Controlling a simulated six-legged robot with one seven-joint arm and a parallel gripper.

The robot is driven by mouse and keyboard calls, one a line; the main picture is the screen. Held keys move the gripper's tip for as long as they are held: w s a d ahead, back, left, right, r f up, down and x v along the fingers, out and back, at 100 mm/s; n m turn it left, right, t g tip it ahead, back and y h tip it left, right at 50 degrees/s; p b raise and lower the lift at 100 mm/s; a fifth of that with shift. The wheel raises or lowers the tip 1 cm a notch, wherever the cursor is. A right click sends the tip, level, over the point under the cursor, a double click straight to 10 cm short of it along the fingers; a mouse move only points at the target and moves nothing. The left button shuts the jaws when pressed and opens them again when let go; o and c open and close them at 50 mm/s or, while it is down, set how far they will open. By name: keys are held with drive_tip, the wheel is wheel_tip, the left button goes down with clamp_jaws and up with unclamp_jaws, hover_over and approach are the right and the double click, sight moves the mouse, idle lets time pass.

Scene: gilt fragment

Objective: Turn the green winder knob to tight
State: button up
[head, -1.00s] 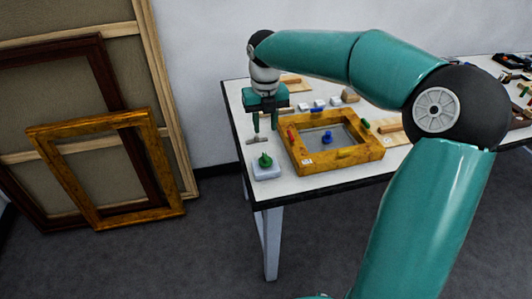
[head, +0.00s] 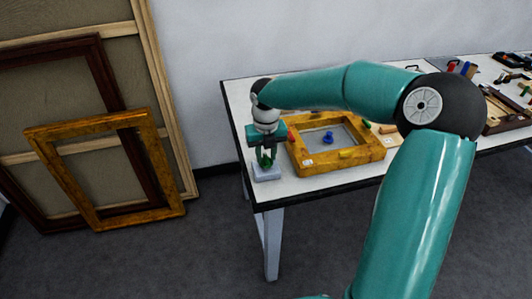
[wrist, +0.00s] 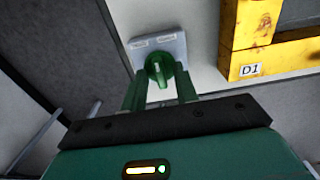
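The green winder knob (head: 265,161) sits on a small white base (head: 267,174) at the table's front left corner. In the wrist view the knob (wrist: 158,70) has a raised grip bar, and the base (wrist: 172,45) carries two small labels that are too blurred to read. My gripper (head: 267,153) points down over the knob. In the wrist view its fingers (wrist: 160,80) are apart, one on each side of the knob. I cannot tell whether they touch it.
A gilt frame (head: 302,170) lies close to the right of the knob, with a blue knob (head: 327,138) inside it. Its D1 label (wrist: 250,70) shows in the wrist view. The table's dark edge (head: 317,191) is near. Frames (head: 155,203) lean at the left wall.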

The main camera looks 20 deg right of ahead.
clamp_jaws()
